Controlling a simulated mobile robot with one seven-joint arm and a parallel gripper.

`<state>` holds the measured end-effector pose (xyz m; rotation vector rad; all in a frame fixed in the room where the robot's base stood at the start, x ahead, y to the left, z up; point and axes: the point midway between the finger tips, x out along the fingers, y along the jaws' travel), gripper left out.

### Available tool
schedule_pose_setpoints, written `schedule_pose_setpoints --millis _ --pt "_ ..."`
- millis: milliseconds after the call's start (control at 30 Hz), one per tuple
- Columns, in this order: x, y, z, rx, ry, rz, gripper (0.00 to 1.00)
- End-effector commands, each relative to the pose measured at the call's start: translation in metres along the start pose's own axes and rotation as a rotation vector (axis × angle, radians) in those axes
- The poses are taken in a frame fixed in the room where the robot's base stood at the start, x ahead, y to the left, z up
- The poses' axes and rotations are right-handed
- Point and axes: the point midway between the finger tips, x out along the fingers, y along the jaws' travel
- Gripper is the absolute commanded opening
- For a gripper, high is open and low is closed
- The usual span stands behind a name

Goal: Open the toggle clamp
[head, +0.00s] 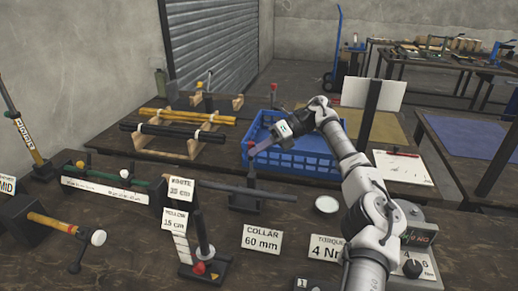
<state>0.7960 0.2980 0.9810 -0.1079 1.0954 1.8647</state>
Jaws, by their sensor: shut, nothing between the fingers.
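What looks like the toggle clamp (245,199) stands on the near bench behind the "COLLAR 60 mm" card. It has a dark block base, a long dark bar (225,187) lying roughly level through it, and an upright part (250,160) with a reddish top. My gripper (256,147) reaches in from the right, at the top of this upright part, with its fingers shut. They overlap the upright part in the picture; I cannot tell whether they touch it. The clamp's jaw detail is too small to make out.
A blue crate (300,160) stands right behind the clamp. In front are the "COLLAR 60 mm" card (262,241) and an upright stand with a red knob (199,268). A round white-topped dish (326,205) and a torque box (418,250) sit to the right.

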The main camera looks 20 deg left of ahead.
Motion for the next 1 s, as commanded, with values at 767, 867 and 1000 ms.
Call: schedule_pose_setpoints --millis 767,867,1000 --pt "-0.072 0.003 0.002 -0.001 -0.004 -0.006 0.0" --pt "-0.074 0.003 0.001 -0.001 -0.003 -0.005 0.0" --pt "-0.075 0.003 0.0 -0.002 -0.001 -0.002 0.0"
